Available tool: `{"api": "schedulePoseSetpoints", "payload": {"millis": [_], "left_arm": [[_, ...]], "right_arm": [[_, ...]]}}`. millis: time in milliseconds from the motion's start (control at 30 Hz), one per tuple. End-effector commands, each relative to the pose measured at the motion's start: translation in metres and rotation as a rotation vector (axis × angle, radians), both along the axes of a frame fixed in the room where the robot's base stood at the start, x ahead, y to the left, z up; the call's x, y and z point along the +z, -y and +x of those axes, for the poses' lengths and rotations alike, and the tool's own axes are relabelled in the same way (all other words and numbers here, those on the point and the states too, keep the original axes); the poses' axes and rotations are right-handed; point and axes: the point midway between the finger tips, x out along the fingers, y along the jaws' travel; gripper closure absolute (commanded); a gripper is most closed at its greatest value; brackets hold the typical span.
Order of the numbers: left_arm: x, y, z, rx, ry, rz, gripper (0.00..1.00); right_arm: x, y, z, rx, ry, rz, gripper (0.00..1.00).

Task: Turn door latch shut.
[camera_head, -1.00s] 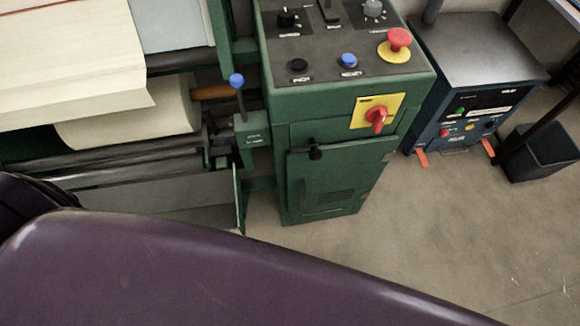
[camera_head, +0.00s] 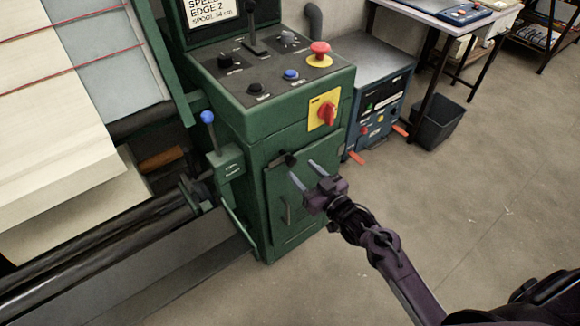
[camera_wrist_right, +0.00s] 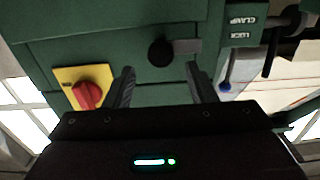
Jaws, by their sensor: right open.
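The green cabinet door (camera_head: 270,217) is on the front of the green machine, with a slim handle on its face. The door latch (camera_head: 290,159) is a black knob at the door's top edge. In the right wrist view the latch knob (camera_wrist_right: 160,53) has a short grey bar pointing right. My right gripper (camera_head: 306,172) is open and empty, in front of the upper door, just below the latch. In the right wrist view the knob appears between and beyond the fingertips (camera_wrist_right: 160,71), with no visible contact. My left gripper is not in view.
A red switch on a yellow plate (camera_head: 324,109) sits just above and right of the latch. A blue-knobbed lever (camera_head: 208,117) stands left of the door. A blue box machine (camera_head: 384,108) and black bin (camera_head: 437,122) stand right. Floor in front is open.

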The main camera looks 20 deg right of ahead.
Motion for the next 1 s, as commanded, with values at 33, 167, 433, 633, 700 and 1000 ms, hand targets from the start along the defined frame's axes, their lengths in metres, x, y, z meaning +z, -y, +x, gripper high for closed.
{"api": "schedulePoseSetpoints", "payload": {"millis": [33,167,433,633,700,1000], "left_arm": [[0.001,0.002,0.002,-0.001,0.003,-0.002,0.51],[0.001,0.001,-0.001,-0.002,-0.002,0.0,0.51],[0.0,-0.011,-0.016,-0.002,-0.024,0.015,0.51],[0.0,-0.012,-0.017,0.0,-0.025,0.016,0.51],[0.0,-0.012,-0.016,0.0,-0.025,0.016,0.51],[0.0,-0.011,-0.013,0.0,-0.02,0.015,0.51]], "right_arm": [[0.001,-0.003,0.009,-0.001,0.002,0.003,0.49],[0.0,-0.009,0.027,-0.001,-0.001,0.002,0.49],[-0.001,-0.015,0.042,-0.001,-0.003,0.0,0.49],[-0.001,-0.015,0.042,-0.001,-0.003,0.0,0.49],[-0.001,-0.015,0.042,-0.001,-0.003,0.0,0.58],[-0.001,-0.015,0.042,-0.001,-0.003,0.0,0.92]]}}
